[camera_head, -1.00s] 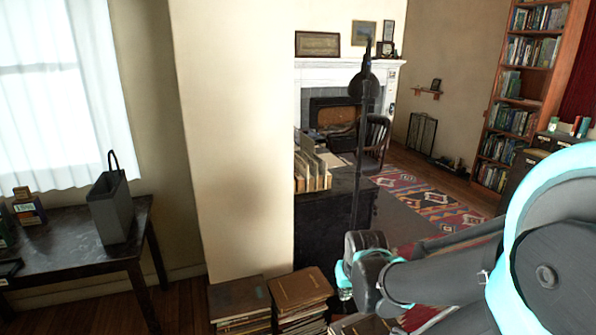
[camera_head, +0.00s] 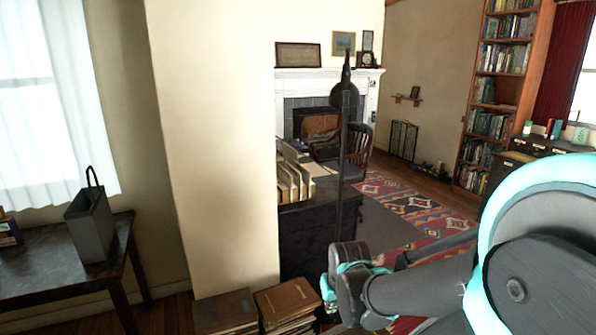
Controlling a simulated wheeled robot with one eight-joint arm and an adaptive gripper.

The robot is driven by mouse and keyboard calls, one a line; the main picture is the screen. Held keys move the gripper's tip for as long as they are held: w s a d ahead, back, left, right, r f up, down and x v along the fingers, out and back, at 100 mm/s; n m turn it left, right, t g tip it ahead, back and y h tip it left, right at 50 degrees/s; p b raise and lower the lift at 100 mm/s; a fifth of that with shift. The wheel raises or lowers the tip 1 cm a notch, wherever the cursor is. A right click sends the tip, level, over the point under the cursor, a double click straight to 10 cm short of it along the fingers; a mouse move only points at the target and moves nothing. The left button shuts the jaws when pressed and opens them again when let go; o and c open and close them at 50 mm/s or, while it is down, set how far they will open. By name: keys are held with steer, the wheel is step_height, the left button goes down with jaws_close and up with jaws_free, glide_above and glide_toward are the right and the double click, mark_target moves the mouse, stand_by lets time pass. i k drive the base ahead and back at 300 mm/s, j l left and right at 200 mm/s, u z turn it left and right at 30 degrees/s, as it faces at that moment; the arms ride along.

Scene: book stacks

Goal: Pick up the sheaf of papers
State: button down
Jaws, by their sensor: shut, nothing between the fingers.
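I cannot pick out a sheaf of papers for sure. Upright folders or papers (camera_head: 292,182) stand in a row on the dark desk (camera_head: 310,235), partly hidden by the wall corner. My dark arm with cyan rings fills the lower right of the head view, and its near joint stands in front of the desk. I cannot make out my gripper's fingers.
Stacks of old books (camera_head: 286,300) stand on the floor at the bottom, by the wall corner. A side table (camera_head: 40,285) with a grey bin (camera_head: 90,228) is at left. A patterned rug (camera_head: 410,205) and a bookcase (camera_head: 497,95) lie beyond.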

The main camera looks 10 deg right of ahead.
mark_target(282, 174)
steer(key=k+l+z, duration=0.1)
steer(key=k, duration=0.35)
steer(key=i+l+z, duration=0.2)
steer(key=l+z, duration=0.2)
steer(key=i+l+z, duration=0.5)
steer(key=z, duration=0.25)
steer(key=i+l+z, duration=0.2)
steer(key=z, duration=0.2)
steer(key=i+l+z, duration=0.2)
steer(key=i+z, duration=0.15)
steer(key=i, duration=0.2)
steer(key=i+z, duration=0.35)
steer(key=i, duration=0.25)
steer(key=i+u, duration=0.75)
steer(key=i+l+u, duration=0.15)
steer(key=i+u, duration=0.2)
steer(key=i+j+u, duration=0.2)
steer(key=u, duration=0.2)
steer(key=i+u, duration=0.4)
steer(key=i+j+u, duration=0.1)
steer(key=u, duration=0.35)
steer(key=i+l+u, duration=0.15)
steer(key=i+u, duration=0.25)
steer(key=i+l+u, duration=0.15)
steer(key=u, duration=0.25)
steer(key=i, duration=0.1)
